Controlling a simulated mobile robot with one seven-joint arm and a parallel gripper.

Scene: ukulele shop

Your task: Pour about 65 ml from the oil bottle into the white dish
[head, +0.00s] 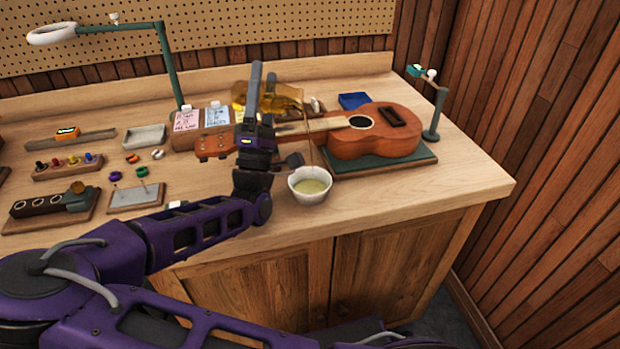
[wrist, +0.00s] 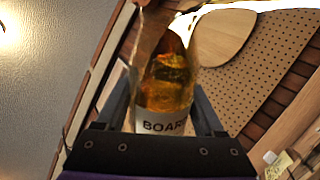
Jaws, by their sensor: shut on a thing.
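The oil bottle (head: 284,93) is amber glass with yellow-brown oil in it. It lies tilted nearly level, with its neck to the right. My gripper (head: 262,90) is shut on it, above the bench. In the wrist view the bottle (wrist: 165,90) sits between both fingers, with a label reading "BOAR", partly cut off. A thin stream of oil (head: 309,135) falls from the bottle's mouth. The white dish (head: 310,190) stands upright on the bench below, and the stream comes down over it. Yellowish liquid shows inside the dish.
A ukulele (head: 375,135) rests on a dark green mat (head: 405,163) just right of the dish. Labelled boxes (head: 205,122) stand behind the arm. A green lamp (head: 170,65) rises at the back left. The front right of the bench (head: 440,187) is clear.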

